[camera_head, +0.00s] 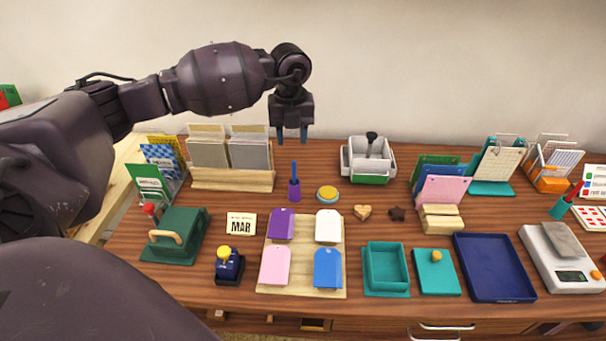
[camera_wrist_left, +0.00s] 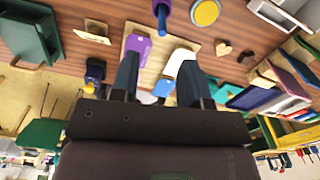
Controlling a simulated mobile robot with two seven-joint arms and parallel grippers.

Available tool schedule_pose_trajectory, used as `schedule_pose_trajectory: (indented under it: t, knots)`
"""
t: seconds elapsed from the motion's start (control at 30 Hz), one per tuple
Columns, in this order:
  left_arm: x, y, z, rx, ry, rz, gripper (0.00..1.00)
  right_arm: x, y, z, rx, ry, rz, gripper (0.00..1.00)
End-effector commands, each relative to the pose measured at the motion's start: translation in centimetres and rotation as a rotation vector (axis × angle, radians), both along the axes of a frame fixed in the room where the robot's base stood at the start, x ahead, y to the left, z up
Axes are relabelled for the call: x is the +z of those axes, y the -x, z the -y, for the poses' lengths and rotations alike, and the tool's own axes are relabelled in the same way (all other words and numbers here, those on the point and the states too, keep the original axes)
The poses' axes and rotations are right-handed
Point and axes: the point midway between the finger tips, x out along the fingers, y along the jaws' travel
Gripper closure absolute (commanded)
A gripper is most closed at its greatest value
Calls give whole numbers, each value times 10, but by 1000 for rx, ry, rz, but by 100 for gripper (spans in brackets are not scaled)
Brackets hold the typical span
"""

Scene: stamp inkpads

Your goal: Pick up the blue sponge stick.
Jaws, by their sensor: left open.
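The blue sponge stick (camera_head: 294,172) stands upright with its lower end in a small purple base (camera_head: 294,190) near the middle of the table. My left gripper (camera_head: 291,134) hangs pointing down above and behind the stick, apart from it. In the left wrist view the blue stick (camera_wrist_left: 161,16) shows at the top edge, partly cut off, beyond the open fingers (camera_wrist_left: 158,62). Nothing is between the fingers. My right gripper is not in view.
A round yellow-topped tin (camera_head: 328,193) stands just right of the stick. A wooden card holder (camera_head: 232,180) is behind left, and a white and green caddy (camera_head: 369,160) behind right. A board (camera_head: 301,254) with coloured tags lies in front.

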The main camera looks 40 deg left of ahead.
Motion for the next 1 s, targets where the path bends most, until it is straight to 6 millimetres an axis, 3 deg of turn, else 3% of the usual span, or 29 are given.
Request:
schedule_pose_trajectory:
  t: [0.27, 0.4, 0.63, 0.9, 1.0]
  knots:
    - [-35, 1, 0, -1, 2, -7, 58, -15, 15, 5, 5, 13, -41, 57]
    - [-53, 0, 1, -2, 2, -5, 58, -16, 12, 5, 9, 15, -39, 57]
    - [-65, -2, 1, -2, 3, -3, 58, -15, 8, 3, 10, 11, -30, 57]
    - [-102, -5, 3, -2, 3, -7, 58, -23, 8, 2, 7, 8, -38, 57]
    - [-108, -5, 2, -2, 1, -3, 58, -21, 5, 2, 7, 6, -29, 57]
